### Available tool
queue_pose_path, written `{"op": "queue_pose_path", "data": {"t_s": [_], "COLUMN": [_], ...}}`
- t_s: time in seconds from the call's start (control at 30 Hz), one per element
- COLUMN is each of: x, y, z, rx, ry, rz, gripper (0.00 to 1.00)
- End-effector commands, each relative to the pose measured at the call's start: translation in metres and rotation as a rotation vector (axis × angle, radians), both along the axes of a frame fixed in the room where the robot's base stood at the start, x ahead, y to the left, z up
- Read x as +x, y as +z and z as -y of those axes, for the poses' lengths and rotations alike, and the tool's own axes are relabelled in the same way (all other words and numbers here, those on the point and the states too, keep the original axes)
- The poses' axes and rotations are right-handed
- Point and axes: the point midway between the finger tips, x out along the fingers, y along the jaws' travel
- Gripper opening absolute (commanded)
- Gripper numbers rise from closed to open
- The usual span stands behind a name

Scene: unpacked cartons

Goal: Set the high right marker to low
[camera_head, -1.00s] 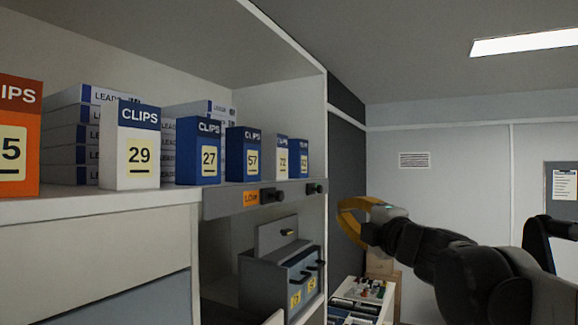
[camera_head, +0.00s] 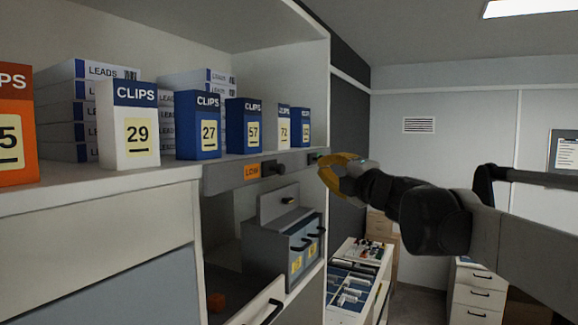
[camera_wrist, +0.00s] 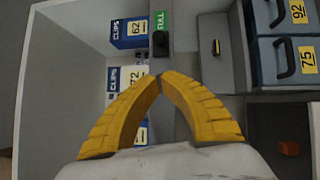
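The high right marker shows as a green FULL label (camera_wrist: 160,21) with a black knob (camera_wrist: 160,44) below it in the wrist view. In the head view the green marker (camera_head: 313,158) is at the right end of the grey shelf-edge strip, close to my gripper. My gripper (camera_wrist: 158,77) has yellow fingers whose tips meet, with nothing seen held. The tips appear just short of the black knob; contact cannot be told. In the head view my gripper (camera_head: 322,170) is beside the strip's right end. An orange LOW label (camera_head: 252,171) with its own black knob (camera_head: 276,168) is further left.
Blue and white CLIPS boxes (camera_head: 198,125) stand on the shelf above the strip. A grey drawer unit (camera_head: 280,240) with black handles is below it. A cart with trays (camera_head: 350,285) stands right of the cabinet. Free room lies right of the cabinet.

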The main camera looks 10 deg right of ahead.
Motion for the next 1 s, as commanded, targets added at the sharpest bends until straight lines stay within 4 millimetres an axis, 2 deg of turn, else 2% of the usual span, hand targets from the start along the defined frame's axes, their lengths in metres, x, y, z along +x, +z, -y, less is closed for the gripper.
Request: {"op": "queue_pose_path", "data": {"t_s": [0.2,0.4,1.0], "x": [0.043,0.066,0.078], "y": [0.008,0.011,0.01], "z": [-0.013,0.001,0.008], "rx": [0.001,0.001,0.001], "ry": [0.0,-0.001,-0.001], "rz": [0.001,0.0,0.0], "gripper": [0.0,0.0,0.0]}}
